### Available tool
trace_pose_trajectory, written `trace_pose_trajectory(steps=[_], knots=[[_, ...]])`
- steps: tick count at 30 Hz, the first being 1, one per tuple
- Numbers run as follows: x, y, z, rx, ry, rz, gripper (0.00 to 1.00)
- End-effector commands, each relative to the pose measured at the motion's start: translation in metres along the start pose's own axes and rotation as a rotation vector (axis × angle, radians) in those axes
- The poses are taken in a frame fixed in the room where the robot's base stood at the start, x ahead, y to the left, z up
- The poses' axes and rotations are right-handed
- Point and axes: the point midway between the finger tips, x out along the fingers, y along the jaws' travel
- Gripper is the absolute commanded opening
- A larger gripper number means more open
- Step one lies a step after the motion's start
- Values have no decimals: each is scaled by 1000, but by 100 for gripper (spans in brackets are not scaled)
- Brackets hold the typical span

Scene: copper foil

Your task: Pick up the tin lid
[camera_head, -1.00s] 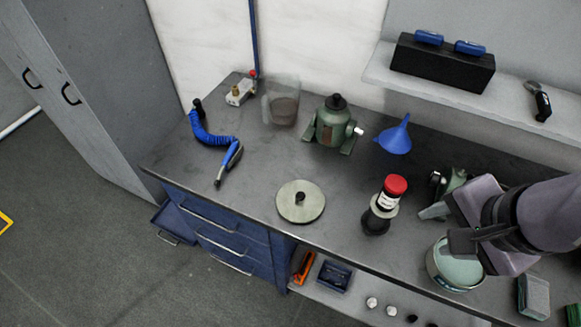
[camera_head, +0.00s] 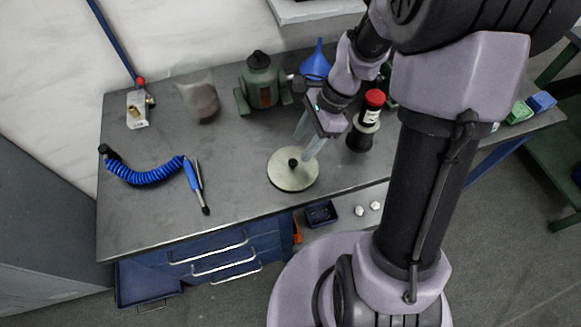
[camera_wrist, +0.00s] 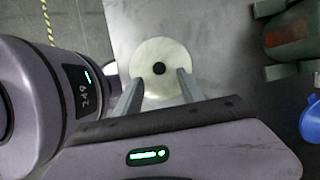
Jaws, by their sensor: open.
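The tin lid (camera_head: 283,175) is a flat, pale round disc with a black knob at its centre. It lies flat on the grey workbench (camera_head: 235,195), near the front edge. In the wrist view the lid (camera_wrist: 145,54) sits just beyond my fingertips, its knob (camera_wrist: 158,68) between their lines. My gripper (camera_head: 306,142) is open and empty, above and a little to the right of the lid in the head view. In the wrist view my gripper (camera_wrist: 158,87) shows two grey fingers well apart. I cannot tell the exact height of the fingertips above the lid.
A black bottle with a red cap (camera_head: 373,100) stands right of my gripper. A blue coiled hose (camera_head: 150,175) lies left. The bench between hose and lid is clear.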

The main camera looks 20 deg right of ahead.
Motion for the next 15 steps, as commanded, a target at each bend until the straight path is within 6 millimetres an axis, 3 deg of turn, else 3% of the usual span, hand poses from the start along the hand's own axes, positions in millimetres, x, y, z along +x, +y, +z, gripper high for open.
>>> trace_pose_trajectory(steps=[7,12,15], knots=[[28,1,-2,-3,1,-1,47],[64,3,-5,-2,1,1,47],[67,3,-4,-3,3,-1,47]])
